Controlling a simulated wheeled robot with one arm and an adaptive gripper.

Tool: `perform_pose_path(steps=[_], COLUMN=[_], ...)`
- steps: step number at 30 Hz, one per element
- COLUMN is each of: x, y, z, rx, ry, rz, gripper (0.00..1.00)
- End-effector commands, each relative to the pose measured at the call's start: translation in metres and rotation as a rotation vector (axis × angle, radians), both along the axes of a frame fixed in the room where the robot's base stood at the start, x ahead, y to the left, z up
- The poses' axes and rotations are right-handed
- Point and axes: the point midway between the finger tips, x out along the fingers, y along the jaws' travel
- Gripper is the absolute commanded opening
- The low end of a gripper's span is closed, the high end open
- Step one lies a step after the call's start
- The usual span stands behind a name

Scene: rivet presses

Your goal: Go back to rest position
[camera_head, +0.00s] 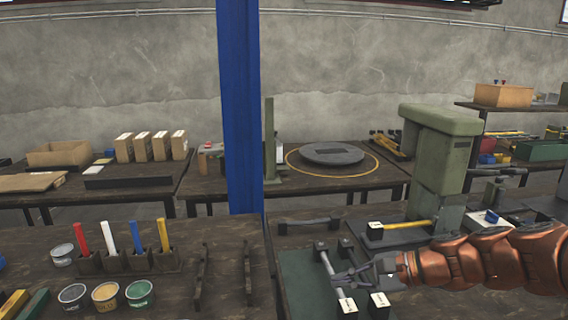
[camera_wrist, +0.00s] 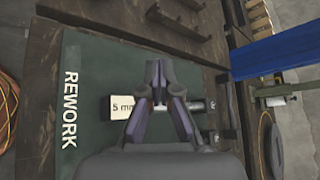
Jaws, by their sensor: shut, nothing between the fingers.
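My gripper (camera_head: 347,278) reaches in from the right at the end of my orange arm, over the dark green mat (camera_head: 297,268). In the wrist view my gripper (camera_wrist: 158,66) is shut and empty, with its fingertips together. A rod-like tool with a white "5 m…" label (camera_wrist: 120,107) lies on the mat marked REWORK (camera_wrist: 97,67). My fingers pass in front of it and hide its middle. The gap between fingers and tool is hard to judge. In the head view the rod (camera_head: 327,263) lies beside the fingers.
A green press (camera_head: 436,165) stands behind my arm, with a yellow-handled tool (camera_head: 404,225) at its base. A blue post (camera_head: 239,110) rises left of the mat. Coloured markers (camera_head: 108,237) and small tubs (camera_head: 105,294) stand on the left bench. Open air lies above the mat.

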Motion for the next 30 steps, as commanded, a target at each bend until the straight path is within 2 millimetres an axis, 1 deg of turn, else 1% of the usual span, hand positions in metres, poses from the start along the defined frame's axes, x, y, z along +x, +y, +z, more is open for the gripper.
perform_pose_path(steps=[1,2,3,4,7,10,13,15,18,21,26,29,30], x=[-0.022,-0.035,-0.052,-0.064,-0.107,-0.148,-0.185,-0.21,-0.238,-0.259,-0.287,-0.301,-0.303], y=[0.017,0.025,0.033,0.038,0.048,0.048,0.037,0.026,0.007,-0.012,-0.041,-0.059,-0.062], z=[-0.005,-0.009,-0.015,-0.019,-0.036,-0.052,-0.066,-0.075,-0.083,-0.088,-0.093,-0.093,-0.085], rx=[-0.066,-0.105,-0.157,-0.196,-0.323,-0.45,-0.575,-0.655,-0.758,-0.841,-0.947,-1.008,-1.015], ry=[-0.016,-0.023,-0.033,-0.041,-0.06,-0.077,-0.087,-0.084,-0.081,-0.073,-0.053,-0.038,-0.037], rz=[0.081,0.128,0.192,0.238,0.389,0.533,0.667,0.759,0.864,0.946,1.051,1.105,1.113], gripper=[0.0,0.0,0.0,0.0,0.0,0.0,0.0,0.0,0.0,0.0,0.0,0.0,0.0])
